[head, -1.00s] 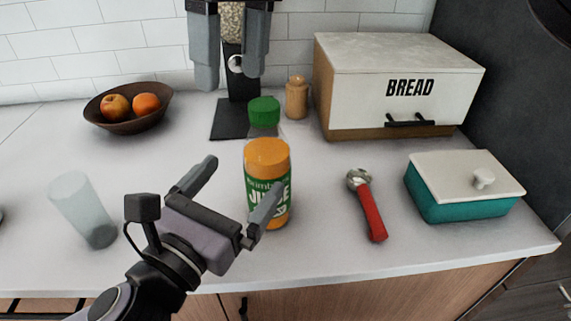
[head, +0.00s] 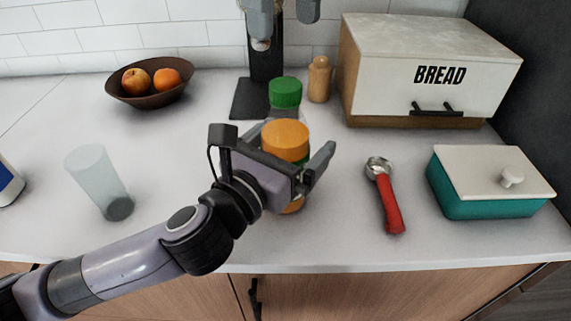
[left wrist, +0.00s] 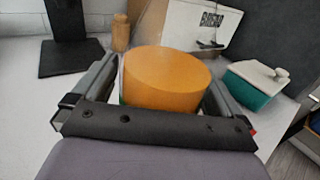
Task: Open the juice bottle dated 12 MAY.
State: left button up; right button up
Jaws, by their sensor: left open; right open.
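An orange-capped juice bottle (head: 286,136) stands upright on the counter, its label mostly hidden behind my left gripper. A green-capped bottle (head: 285,92) stands behind it. No date is readable on either. My left gripper (head: 297,157) is open, with a finger on each side of the orange-capped bottle. In the left wrist view, the orange cap (left wrist: 163,77) sits between the fingers; I cannot tell whether they touch the bottle. My right gripper (head: 285,30) is open and empty at the top edge, fingers pointing down, mostly cut off.
A red-handled tool (head: 388,203), a teal lidded dish (head: 488,190) and a bread box (head: 432,70) are at right. A clear glass (head: 98,180) and a fruit bowl (head: 150,95) are at left. A wooden shaker (head: 319,80) stands behind. The front counter is free.

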pick_arm(q)
grip_shut()
dwell(0.3)
